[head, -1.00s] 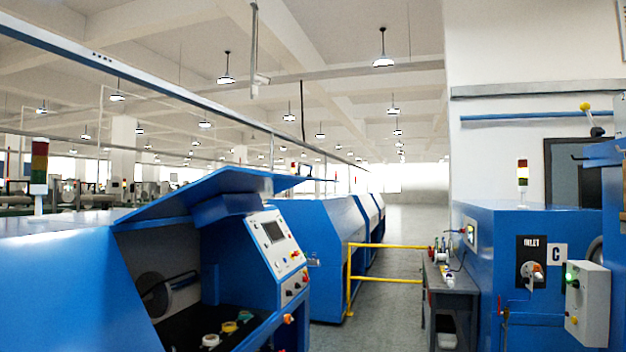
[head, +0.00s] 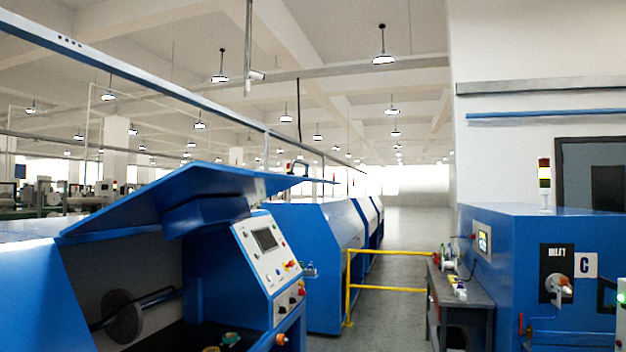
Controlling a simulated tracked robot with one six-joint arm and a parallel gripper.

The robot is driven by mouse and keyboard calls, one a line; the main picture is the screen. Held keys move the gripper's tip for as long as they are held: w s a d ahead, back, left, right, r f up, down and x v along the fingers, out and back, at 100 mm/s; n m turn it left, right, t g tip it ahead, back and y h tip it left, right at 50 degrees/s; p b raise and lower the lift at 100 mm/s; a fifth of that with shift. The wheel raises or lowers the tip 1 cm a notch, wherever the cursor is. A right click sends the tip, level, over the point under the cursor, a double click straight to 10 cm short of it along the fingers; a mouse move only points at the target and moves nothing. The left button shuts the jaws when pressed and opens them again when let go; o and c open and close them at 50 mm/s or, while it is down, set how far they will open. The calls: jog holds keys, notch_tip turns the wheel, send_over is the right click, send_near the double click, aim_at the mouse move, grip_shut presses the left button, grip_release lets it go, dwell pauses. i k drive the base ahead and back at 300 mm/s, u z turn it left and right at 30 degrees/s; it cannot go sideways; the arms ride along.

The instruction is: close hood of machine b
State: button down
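A blue machine stands at the left in the head view, with its hood (head: 165,198) raised and tilted over the open bay (head: 120,275). I cannot read a letter on it, so I cannot tell whether it is machine b. Inside the bay are a dark roller (head: 123,318) on a shaft and small round parts (head: 231,338) low down. The control panel (head: 268,248) with a screen and buttons faces right of the bay. My gripper is not in view.
A yellow rail (head: 388,288) stands ahead across part of the aisle (head: 408,225). A grey bench (head: 460,290) with small items stands beside the blue cabinet marked C (head: 520,232) at the right. More blue machines (head: 320,225) line the aisle's left side.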

aim_at(221, 194)
jog(key=i, duration=1.45)
jog(key=u, duration=2.25)
